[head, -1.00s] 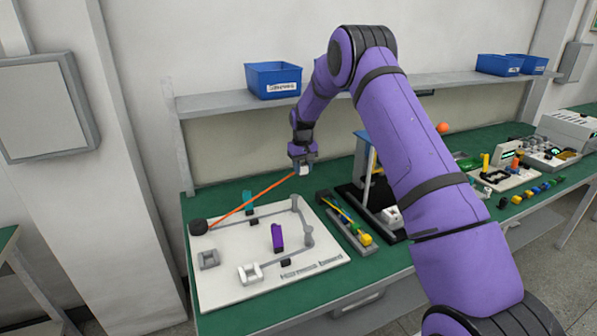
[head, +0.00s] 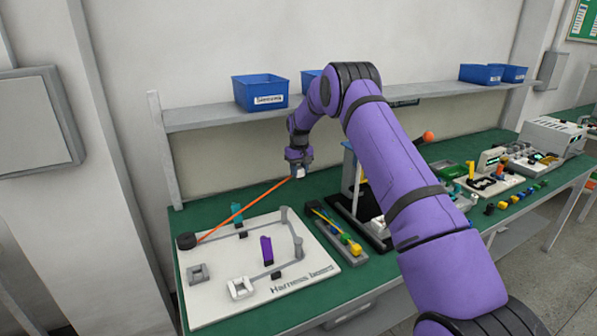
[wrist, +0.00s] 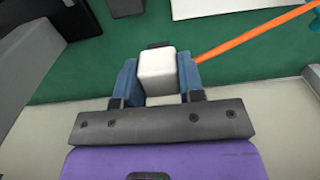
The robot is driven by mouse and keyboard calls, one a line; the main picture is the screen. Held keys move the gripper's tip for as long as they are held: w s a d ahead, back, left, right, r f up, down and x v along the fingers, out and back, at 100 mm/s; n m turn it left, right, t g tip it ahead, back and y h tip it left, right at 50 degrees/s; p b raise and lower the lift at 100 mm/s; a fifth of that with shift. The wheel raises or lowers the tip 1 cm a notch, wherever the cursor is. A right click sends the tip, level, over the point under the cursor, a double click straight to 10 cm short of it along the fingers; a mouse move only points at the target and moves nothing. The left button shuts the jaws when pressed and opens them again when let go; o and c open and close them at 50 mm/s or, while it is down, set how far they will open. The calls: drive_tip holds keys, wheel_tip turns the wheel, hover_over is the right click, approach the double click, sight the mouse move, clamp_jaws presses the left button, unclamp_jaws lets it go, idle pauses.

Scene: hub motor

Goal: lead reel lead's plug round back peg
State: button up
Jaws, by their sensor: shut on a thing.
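My gripper (head: 298,171) is shut on the white plug (wrist: 158,72) of the reel lead, and holds it above the green bench behind the harness board. The orange lead (head: 245,208) runs straight and taut from the black reel (head: 186,241) at the board's back left corner to the plug. The back peg (head: 284,214), a grey post, stands at the board's back right. The plug is beyond and slightly right of this peg in the head view. The lead passes behind the peg, apart from it. In the wrist view the lead (wrist: 250,36) leaves to the upper right.
A shelf (head: 200,116) with blue bins runs above the bench's back.

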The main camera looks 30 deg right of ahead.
drive_tip(key=shift+f, duration=5.4)
drive_tip(key=shift+s, duration=0.15)
drive_tip(key=shift+s+d, duration=0.1)
drive_tip(key=shift+s, duration=3.4)
drive_tip(key=shift+s, duration=0.1)
drive_tip(key=shift+s+a, duration=0.25)
drive_tip(key=shift+s, duration=1.1)
drive_tip(key=shift+s+a, duration=0.25)
drive_tip(key=shift+s, duration=1.05)
